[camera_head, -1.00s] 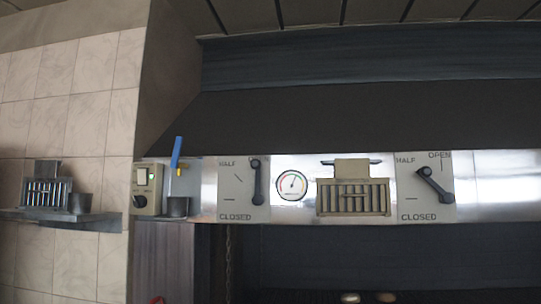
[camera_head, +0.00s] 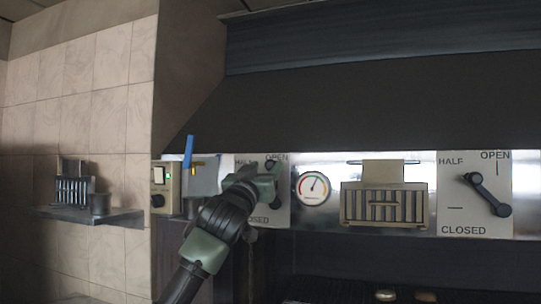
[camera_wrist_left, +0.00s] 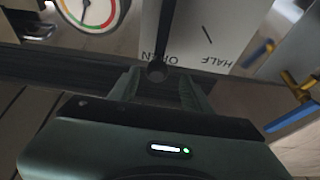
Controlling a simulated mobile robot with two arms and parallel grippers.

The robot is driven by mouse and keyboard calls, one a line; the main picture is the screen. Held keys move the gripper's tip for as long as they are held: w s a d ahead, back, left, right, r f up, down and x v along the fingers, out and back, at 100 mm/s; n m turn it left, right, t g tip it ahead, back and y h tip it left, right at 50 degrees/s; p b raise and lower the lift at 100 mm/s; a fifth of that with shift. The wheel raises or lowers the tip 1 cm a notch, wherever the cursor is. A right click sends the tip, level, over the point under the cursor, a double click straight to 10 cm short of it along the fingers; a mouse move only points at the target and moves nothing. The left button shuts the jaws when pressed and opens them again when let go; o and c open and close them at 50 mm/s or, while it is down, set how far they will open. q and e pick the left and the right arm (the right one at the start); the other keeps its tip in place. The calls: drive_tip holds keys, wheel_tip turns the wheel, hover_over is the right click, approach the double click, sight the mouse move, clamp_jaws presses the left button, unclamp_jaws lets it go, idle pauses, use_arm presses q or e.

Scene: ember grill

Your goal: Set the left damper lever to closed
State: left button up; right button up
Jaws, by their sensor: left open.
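The left damper plate (camera_head: 280,216) is a pale panel marked HALF, OPEN and CLOSED on the steel hood front. My left gripper (camera_head: 268,178) is in front of it and hides most of the black lever. A dark end of the lever (camera_head: 270,164) shows just under OPEN. In the left wrist view the plate (camera_wrist_left: 212,30) appears upside down. The lever (camera_wrist_left: 157,70) there lies by the OPEN mark, its round end between my open fingers (camera_wrist_left: 160,92). I cannot tell whether they touch it.
A round gauge (camera_head: 314,188) and a slotted vent (camera_head: 384,207) sit to the right. Further right is another damper plate with a slanted black lever (camera_head: 487,194). A control box (camera_head: 165,187) and a blue-handled valve (camera_head: 189,152) are close on the left. A wall shelf (camera_head: 90,215) is further left.

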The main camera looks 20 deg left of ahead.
sight(269, 167)
use_arm(q)
drive_tip(key=x, duration=0.1)
drive_tip(key=p+x, duration=0.1)
drive_tip(key=shift+w+d+r, duration=0.15)
drive_tip(key=shift+w+d, duration=0.05)
drive_tip(key=shift+w, duration=0.2)
drive_tip(key=shift+w+d+p, duration=0.15)
drive_tip(key=shift+w+p, duration=0.15)
drive_tip(key=shift+w, duration=0.2)
drive_tip(key=shift+s, duration=0.1)
drive_tip(key=shift+c, duration=0.6)
clamp_jaws()
